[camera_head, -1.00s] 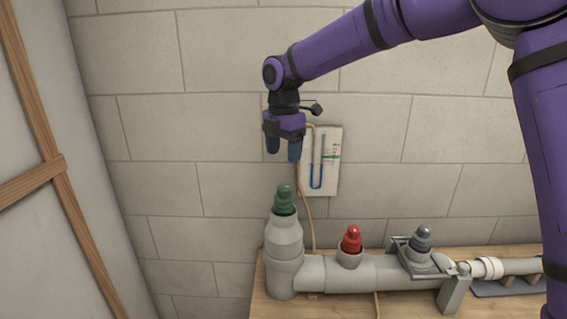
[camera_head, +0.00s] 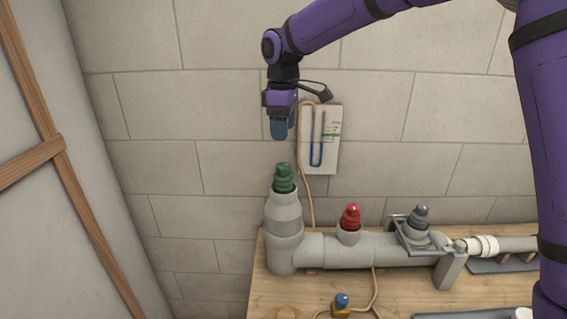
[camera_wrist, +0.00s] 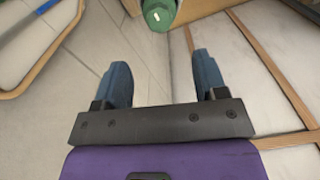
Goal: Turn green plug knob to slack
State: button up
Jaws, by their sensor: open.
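The green plug knob (camera_head: 284,178) sits upright on top of the grey vertical pipe (camera_head: 284,225) at the left end of the pipe run. In the wrist view the green knob (camera_wrist: 159,12) shows at the top edge, partly cut off, beyond the fingertips. My gripper (camera_head: 283,132) hangs pointing down above the green knob, with a clear gap between them. In the wrist view my gripper (camera_wrist: 161,72) has its two blue fingers spread apart with nothing between them.
A red plug (camera_head: 350,218) and a grey plug (camera_head: 419,218) with a clamp stand on the horizontal pipe to the right. A U-tube gauge (camera_head: 321,140) with a tan hose (camera_head: 308,200) hangs on the wall behind. A small blue-topped valve (camera_head: 341,300) lies on the wooden bench (camera_head: 300,285).

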aim_at(284, 165)
notch_tip(284, 165, down, 11)
jog(key=m, duration=0.6)
jog(key=shift+r, duration=0.15)
dwell(0.3)
